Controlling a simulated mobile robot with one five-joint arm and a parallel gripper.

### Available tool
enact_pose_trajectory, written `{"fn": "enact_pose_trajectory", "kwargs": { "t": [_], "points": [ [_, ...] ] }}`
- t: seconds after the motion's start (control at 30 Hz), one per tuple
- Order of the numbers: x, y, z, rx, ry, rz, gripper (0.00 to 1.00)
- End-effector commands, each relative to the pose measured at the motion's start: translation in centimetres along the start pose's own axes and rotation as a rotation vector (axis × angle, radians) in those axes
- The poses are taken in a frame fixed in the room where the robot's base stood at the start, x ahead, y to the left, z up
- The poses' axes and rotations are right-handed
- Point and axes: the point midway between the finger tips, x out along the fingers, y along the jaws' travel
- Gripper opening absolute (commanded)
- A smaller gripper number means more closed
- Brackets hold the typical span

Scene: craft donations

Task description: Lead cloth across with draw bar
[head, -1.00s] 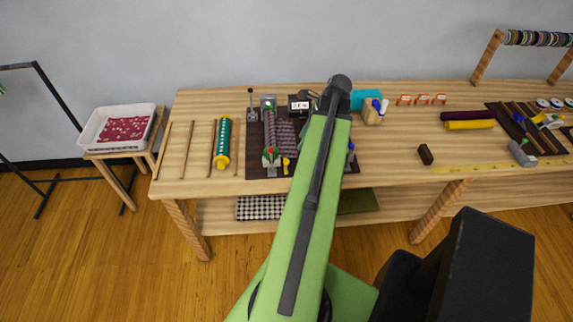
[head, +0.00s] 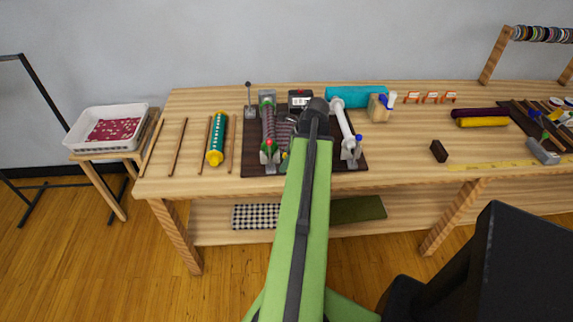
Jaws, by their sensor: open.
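A dark-based cloth machine (head: 258,158) stands on the workbench. Its left roller (head: 268,128) carries reddish-grey patterned cloth, and some of that cloth (head: 283,130) lies just to the roller's right. A bare white roller (head: 343,122) stands at the machine's right side. My green arm reaches over the machine between the two rollers and covers its middle. My gripper is hidden behind the arm's dark end. I cannot make out the draw bar; the arm may cover it.
A lever (head: 249,100) and a counter box (head: 299,97) stand at the machine's back. A teal roll (head: 357,96) lies behind it. A green and yellow roller (head: 217,140) and several wooden rods lie left. Bare bench (head: 405,135) lies right, before a dark block (head: 439,151).

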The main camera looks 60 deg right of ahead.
Motion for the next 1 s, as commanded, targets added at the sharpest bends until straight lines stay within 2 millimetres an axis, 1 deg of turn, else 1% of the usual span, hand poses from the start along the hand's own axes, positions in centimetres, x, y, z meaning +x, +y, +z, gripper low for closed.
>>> {"fn": "enact_pose_trajectory", "kwargs": {
  "t": [0.17,0.2,0.5,0.53,1.0],
  "points": [
    [-0.06,-0.01,0.03,0.000,0.000,0.000,0.43],
    [-0.07,-0.01,0.03,0.000,0.000,0.000,0.42],
    [-0.07,-0.03,0.01,0.000,0.000,-0.001,0.03],
    [-0.07,-0.03,0.01,0.000,0.000,-0.001,0.00],
    [-0.08,-0.07,0.00,0.000,0.000,-0.002,0.00]
  ]
}}
